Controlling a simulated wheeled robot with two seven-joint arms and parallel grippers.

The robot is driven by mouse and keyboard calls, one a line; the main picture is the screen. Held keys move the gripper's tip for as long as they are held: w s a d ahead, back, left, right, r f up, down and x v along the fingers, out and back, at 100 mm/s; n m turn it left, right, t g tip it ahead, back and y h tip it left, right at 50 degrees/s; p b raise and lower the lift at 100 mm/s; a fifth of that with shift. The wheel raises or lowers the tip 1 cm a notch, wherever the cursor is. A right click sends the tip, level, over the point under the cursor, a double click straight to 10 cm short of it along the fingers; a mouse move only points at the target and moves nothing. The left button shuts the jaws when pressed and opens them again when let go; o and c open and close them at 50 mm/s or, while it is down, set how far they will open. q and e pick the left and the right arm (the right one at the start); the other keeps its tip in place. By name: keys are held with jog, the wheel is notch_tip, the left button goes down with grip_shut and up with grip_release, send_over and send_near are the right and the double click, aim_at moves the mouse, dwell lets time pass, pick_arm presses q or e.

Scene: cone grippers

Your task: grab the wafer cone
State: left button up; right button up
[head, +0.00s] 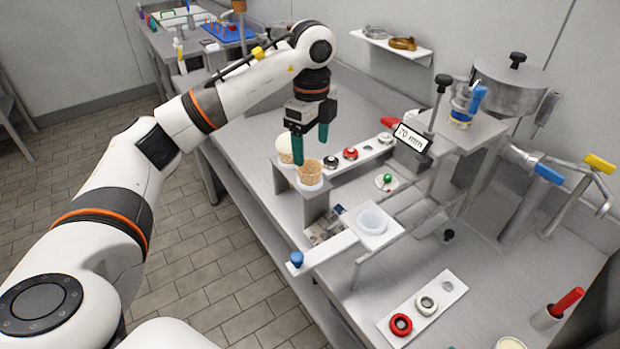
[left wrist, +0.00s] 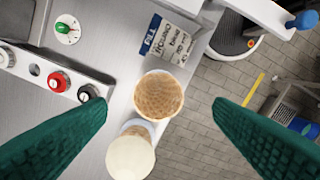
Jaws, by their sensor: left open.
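The wafer cone (head: 310,168) is tan and empty-looking, and stands upright in a holder (head: 312,205) on the grey bench. Its open round mouth shows in the left wrist view (left wrist: 160,94). A second cone with a cream-coloured top (head: 285,146) stands right beside it, and its pale round top shows below in the left wrist view (left wrist: 130,158). My left gripper (head: 310,149) has green fingers and points down just above the cones. Its fingers are open and apart, one on each side of the wafer cone in the wrist view, with nothing held. My right gripper is not in view.
A strip with red and black ring knobs (head: 350,153) lies behind the cones. A metal machine (head: 510,85) fills the right back.

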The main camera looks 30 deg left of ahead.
aim_at(310, 166)
pick_arm(q)
jog(key=f, duration=0.1)
jog(key=f+p, duration=0.1)
jog(key=f, duration=0.1)
jog(key=shift+w+a+f, duration=0.1)
jog(key=shift+a+f, duration=0.1)
jog(key=shift+f, duration=0.1)
notch_tip(310, 166, down, 2)
jog(key=shift+a+f+p, duration=0.1)
jog(key=shift+p, duration=0.2)
jog(key=shift+f, duration=0.2)
jog(key=shift+w, duration=0.1)
jog(key=c, duration=0.7)
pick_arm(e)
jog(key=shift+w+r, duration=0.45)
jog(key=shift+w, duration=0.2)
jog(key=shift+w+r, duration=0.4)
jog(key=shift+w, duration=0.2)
